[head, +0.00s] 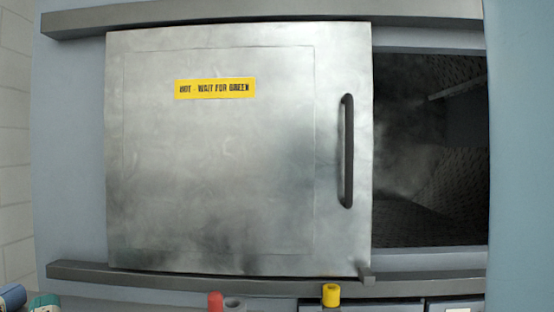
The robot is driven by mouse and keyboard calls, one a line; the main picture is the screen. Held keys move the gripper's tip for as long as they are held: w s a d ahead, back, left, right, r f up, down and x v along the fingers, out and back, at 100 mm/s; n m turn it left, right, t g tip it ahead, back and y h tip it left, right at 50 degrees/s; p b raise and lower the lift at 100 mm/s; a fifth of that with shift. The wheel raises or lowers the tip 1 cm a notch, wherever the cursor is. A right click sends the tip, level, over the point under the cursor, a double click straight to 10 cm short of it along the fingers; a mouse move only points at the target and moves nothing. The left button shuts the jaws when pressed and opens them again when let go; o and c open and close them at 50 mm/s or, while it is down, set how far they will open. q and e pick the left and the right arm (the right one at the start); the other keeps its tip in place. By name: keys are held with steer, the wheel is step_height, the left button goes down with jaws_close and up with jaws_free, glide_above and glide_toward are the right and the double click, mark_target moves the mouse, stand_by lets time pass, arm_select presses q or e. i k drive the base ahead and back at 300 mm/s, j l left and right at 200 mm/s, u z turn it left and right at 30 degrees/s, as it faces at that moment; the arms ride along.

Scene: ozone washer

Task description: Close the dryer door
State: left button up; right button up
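The dryer door (215,170) is a brushed metal sliding panel with a yellow label reading "HOT - WAIT FOR GREEN" (215,89). A dark vertical bar handle (347,150) stands near its right edge. The door sits toward the left, and the dryer opening (435,150) shows dark and hazy to its right. The door lies between an upper rail (260,14) and a lower rail (200,280). Neither of my grippers shows in the head view.
Below are a red knob (215,301) and a yellow knob (331,295). Blue and teal objects (40,302) are cut off at bottom left. The door front is unobstructed.

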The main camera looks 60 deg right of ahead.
mark_target(239, 148)
steer(key=z, duration=1.55)
